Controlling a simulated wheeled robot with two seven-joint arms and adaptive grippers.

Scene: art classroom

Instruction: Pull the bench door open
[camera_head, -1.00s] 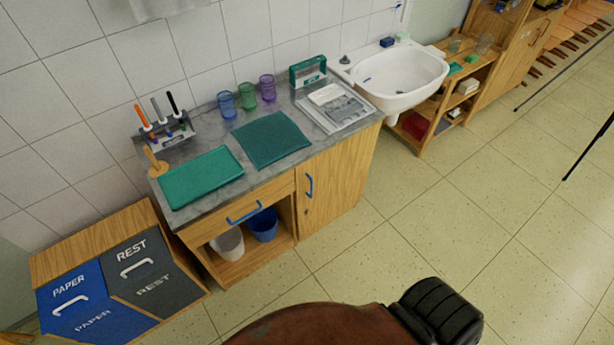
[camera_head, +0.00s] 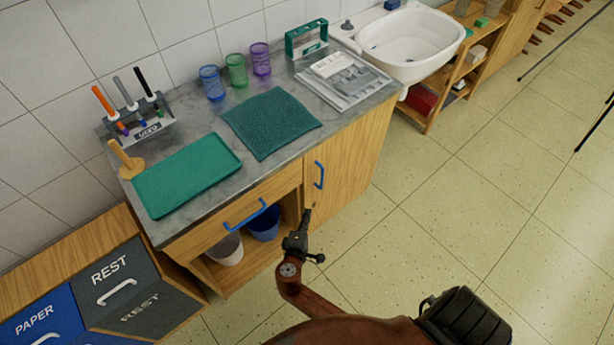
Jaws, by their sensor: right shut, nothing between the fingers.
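The bench (camera_head: 205,200) has a grey stone top and a wooden body. Its door (camera_head: 347,160) is on the right of the front and looks shut. A blue upright handle (camera_head: 319,175) sits near the door's left edge. My right gripper (camera_head: 306,215) is shut and empty, in front of the bench. In the picture its tip lies just below the handle, near the door's lower left edge; I cannot tell whether it touches the door. My left gripper is not in view.
A drawer with a blue handle (camera_head: 245,214) is left of the door, above an open shelf with a white bin (camera_head: 226,248) and a blue bin (camera_head: 264,224). A green tray (camera_head: 186,173) lies on top. A sink (camera_head: 410,45) stands to the right. The tiled floor (camera_head: 430,210) is clear.

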